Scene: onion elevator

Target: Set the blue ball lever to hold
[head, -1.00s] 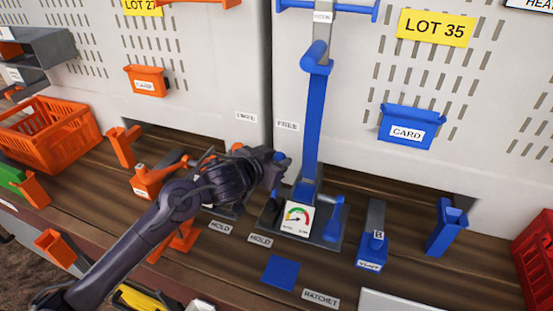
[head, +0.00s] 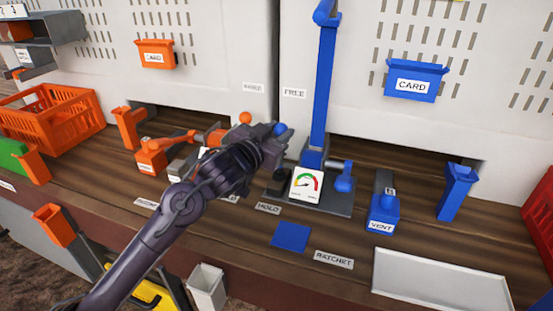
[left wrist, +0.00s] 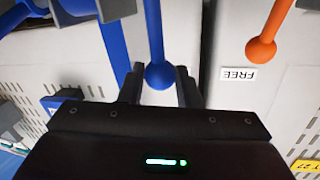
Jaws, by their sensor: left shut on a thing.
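The blue ball lever shows its round ball (head: 281,129) just past my left gripper's fingertips in the head view, left of the tall blue column. In the left wrist view the blue ball (left wrist: 160,75) sits between the two dark fingers, with its blue rod running up out of the frame. My left gripper (head: 275,143) is shut on this lever at the ball. The FREE label (head: 294,92) is on the panel above it, and the HOLD label (head: 268,208) is on the bench below. The lever's base is mostly hidden by my gripper. My right gripper is out of view.
An orange ball lever (head: 246,118) stands close to the left of my gripper. A dial gauge (head: 306,185), a blue column (head: 324,90) and a blue VENT block (head: 383,215) are to the right. A white tray (head: 440,285) lies at the front right.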

